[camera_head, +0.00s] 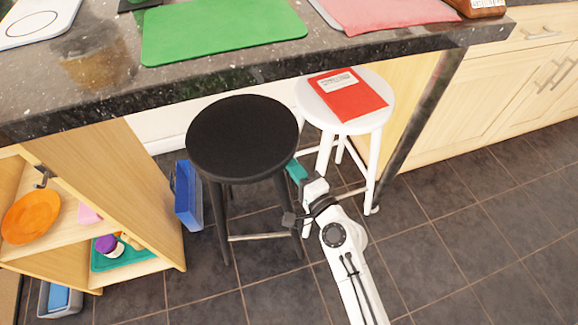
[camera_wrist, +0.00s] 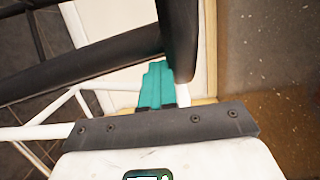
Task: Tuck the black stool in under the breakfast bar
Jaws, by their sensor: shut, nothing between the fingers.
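The black stool (camera_head: 243,137) stands upright on the tiles, its round seat at the front edge of the breakfast bar (camera_head: 200,70); most of the seat shows clear of the bar. My gripper (camera_head: 296,172) has teal fingers, shut and empty, just right of and below the black seat, beside the stool's right legs. In the wrist view the fingers (camera_wrist: 156,84) lie close to a dark stool part (camera_wrist: 180,45); I cannot tell whether they touch. The bar's speckled granite (camera_wrist: 268,100) fills the right of the wrist view.
A white stool (camera_head: 374,118) bearing a red book (camera_head: 347,94) stands close on the right. A blue bin (camera_head: 188,196) is on the floor left of the black stool. An open wooden shelf unit (camera_head: 125,190) stands further left. Tiled floor in front is clear.

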